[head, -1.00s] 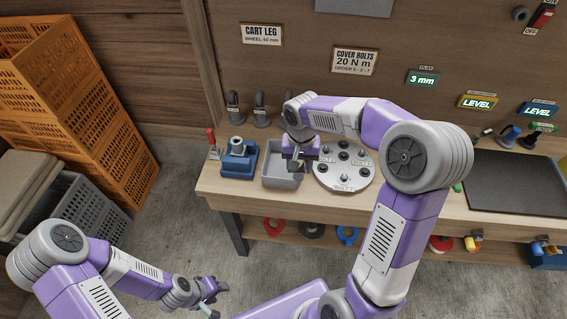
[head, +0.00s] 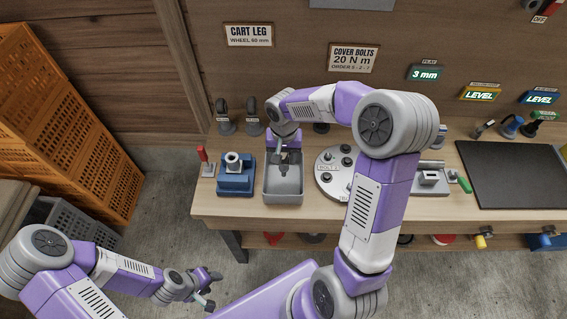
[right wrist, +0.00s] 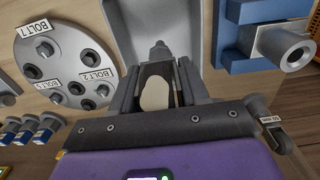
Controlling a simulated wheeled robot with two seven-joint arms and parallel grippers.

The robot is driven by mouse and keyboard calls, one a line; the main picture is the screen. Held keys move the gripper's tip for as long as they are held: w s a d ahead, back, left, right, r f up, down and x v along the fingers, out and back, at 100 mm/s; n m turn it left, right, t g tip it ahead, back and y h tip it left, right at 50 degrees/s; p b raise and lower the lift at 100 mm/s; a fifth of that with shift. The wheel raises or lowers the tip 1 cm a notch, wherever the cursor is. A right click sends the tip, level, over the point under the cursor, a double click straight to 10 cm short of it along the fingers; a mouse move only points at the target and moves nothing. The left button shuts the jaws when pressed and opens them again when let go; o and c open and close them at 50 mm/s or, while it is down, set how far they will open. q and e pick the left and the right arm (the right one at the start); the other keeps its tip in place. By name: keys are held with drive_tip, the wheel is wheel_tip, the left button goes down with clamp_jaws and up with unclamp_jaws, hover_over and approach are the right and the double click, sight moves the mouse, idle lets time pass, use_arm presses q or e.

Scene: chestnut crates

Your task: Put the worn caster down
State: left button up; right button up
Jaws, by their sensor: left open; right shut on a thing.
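My right gripper (head: 283,152) is over the back part of a grey open bin (head: 270,197) on the workbench. It is shut on the worn caster (right wrist: 155,93), whose pale wheel shows between the fingers (right wrist: 155,85) in the right wrist view. The caster's dark stem points toward the bin, which lies beyond it. In the head view the held caster is small and dark, and I cannot tell whether it touches the bin floor. My left gripper (head: 208,287) is open and empty, low at the front left, away from the bench.
A blue vise-like fixture (head: 236,178) stands left of the bin. A round bolt plate (head: 328,172) stands close on its right. Casters (head: 225,120) stand along the back; one with a label (right wrist: 278,132) is near my gripper. A dark mat (head: 510,172) lies at right.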

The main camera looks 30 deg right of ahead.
sight(284, 163)
drive_tip(key=shift+f, duration=1.65)
drive_tip(key=shift+f+b, duration=0.2)
drive_tip(key=shift+b, duration=0.2)
drive_tip(key=o, duration=1.3)
drive_tip(key=shift+r, duration=0.15)
wheel_tip(284, 163, up, 12)
drive_tip(key=shift+r+p, duration=0.1)
drive_tip(key=shift+p, duration=0.9)
